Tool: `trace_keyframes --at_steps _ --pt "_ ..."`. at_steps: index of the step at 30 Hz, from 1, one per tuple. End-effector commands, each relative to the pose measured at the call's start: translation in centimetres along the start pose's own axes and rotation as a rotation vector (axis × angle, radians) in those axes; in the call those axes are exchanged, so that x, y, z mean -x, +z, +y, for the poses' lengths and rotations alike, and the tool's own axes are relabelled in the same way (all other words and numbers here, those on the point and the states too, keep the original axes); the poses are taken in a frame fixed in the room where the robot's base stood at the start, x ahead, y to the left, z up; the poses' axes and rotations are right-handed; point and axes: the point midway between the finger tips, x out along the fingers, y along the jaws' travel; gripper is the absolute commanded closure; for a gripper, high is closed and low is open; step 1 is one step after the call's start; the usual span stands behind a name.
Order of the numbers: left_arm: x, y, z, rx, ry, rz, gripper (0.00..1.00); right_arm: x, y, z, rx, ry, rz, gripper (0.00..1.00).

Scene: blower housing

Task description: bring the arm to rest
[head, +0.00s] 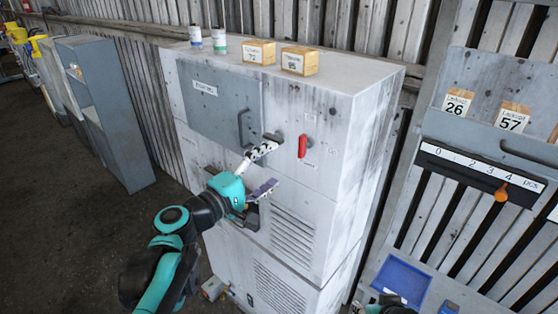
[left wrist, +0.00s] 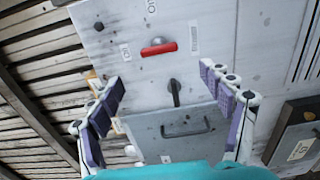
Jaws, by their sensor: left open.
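My left arm reaches in from the lower left in the head view. Its gripper (head: 264,170) is open and empty in front of the grey-white blower housing (head: 325,165). In the left wrist view its fingers (left wrist: 163,90) stand wide apart with nothing between them but the housing face behind. A red handle (head: 302,146) is on the housing, right of the gripper; it also shows in the left wrist view (left wrist: 158,48), lying across. A grey panel (head: 212,100) with a dark handle is left of it. A small part of what looks like my right gripper (head: 385,303) shows at the bottom edge; its fingers are unclear.
Two small pots (head: 219,40) and two labelled wooden blocks (head: 299,61) stand on the housing. At right are a panel with numbered scale (head: 480,170), more blocks (head: 457,101) and a blue tray (head: 402,280).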

Motion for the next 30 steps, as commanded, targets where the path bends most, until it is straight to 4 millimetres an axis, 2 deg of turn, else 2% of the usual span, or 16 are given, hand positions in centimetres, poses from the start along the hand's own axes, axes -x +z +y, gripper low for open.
trace_keyframes --at_steps 10,11,14,17,18,22,27,30 --pt "0.2 0.1 -0.3 -0.005 -0.004 -0.001 0.21 -0.2 0.1 0.0 0.0 0.0 0.0 0.6" --pt "0.2 0.2 -0.7 -0.012 -0.011 -0.003 0.21 -0.4 0.3 0.0 0.0 0.0 0.0 0.6" --pt "0.8 1.2 -4.1 -0.072 -0.066 -0.019 0.21 -1.9 1.4 0.0 0.0 0.0 0.0 0.6" --pt "2.1 3.0 -10.4 -0.191 -0.176 -0.051 0.21 -4.7 3.4 0.0 0.0 0.0 0.0 0.6" --pt "2.9 3.7 -13.5 -0.25 -0.232 -0.067 0.21 -6.0 4.3 0.0 0.0 0.0 0.0 0.6" --pt "6.2 5.3 -23.7 -0.455 -0.429 -0.12 0.21 -10.0 7.2 0.0 0.0 0.0 0.0 0.6" --pt "11.8 5.4 -36.2 -0.723 -0.696 -0.182 0.21 -15.0 10.7 0.0 0.0 0.0 0.0 0.6" --pt "15.3 4.6 -42.4 -0.868 -0.846 -0.211 0.21 -17.6 12.6 0.0 0.0 0.0 0.0 0.6"
